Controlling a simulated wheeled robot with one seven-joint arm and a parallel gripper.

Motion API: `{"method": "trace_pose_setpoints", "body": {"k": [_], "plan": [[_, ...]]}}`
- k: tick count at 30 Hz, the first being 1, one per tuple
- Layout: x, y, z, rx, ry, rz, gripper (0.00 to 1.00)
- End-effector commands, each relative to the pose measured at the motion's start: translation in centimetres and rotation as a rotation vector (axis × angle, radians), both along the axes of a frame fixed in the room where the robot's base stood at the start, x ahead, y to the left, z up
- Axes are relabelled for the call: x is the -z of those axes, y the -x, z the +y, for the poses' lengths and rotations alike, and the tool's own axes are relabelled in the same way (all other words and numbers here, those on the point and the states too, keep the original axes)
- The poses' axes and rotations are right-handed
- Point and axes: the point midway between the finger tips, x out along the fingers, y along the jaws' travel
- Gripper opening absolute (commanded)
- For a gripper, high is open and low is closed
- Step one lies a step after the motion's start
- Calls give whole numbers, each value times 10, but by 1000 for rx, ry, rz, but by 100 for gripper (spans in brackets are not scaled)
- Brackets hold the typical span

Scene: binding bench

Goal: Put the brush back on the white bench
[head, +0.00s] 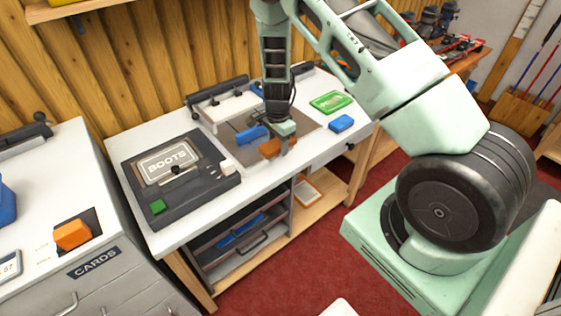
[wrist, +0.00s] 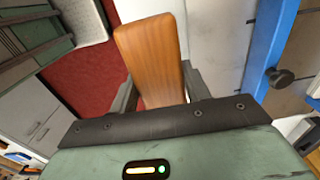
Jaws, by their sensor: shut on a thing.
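The brush shows in the head view as a small orange-brown block (head: 271,149) and in the wrist view as a wooden block (wrist: 150,50). My gripper (head: 281,139) is shut on it, with a finger on each side in the wrist view (wrist: 160,85). No bristles show. The brush is over the front middle of the white bench (head: 255,181); I cannot tell whether it touches the top.
A dark machine marked BOOTS (head: 168,190) takes the bench's left part. A blue block (head: 252,134) lies close to the brush. A CARDS cabinet (head: 95,262) stands at left.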

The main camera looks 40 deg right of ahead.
Motion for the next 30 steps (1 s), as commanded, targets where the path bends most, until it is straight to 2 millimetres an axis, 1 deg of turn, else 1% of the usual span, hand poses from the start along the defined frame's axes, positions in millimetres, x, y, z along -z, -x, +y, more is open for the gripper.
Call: {"method": "trace_pose_setpoints", "body": {"k": [3, 8, 12, 15, 27, 28, 29, 30], "plan": [[14, 0, 0, 1, -1, 1, 26], [29, 0, 0, 2, -1, 1, 26], [49, 0, 0, 0, 0, 1, 26], [58, 0, 0, 0, -1, 0, 26], [65, 0, 0, 0, -1, -1, 26], [65, 0, 0, 0, -1, -1, 50], [64, 0, 0, 0, -1, -1, 58], [64, 0, 0, 0, -1, -1, 69]]}}
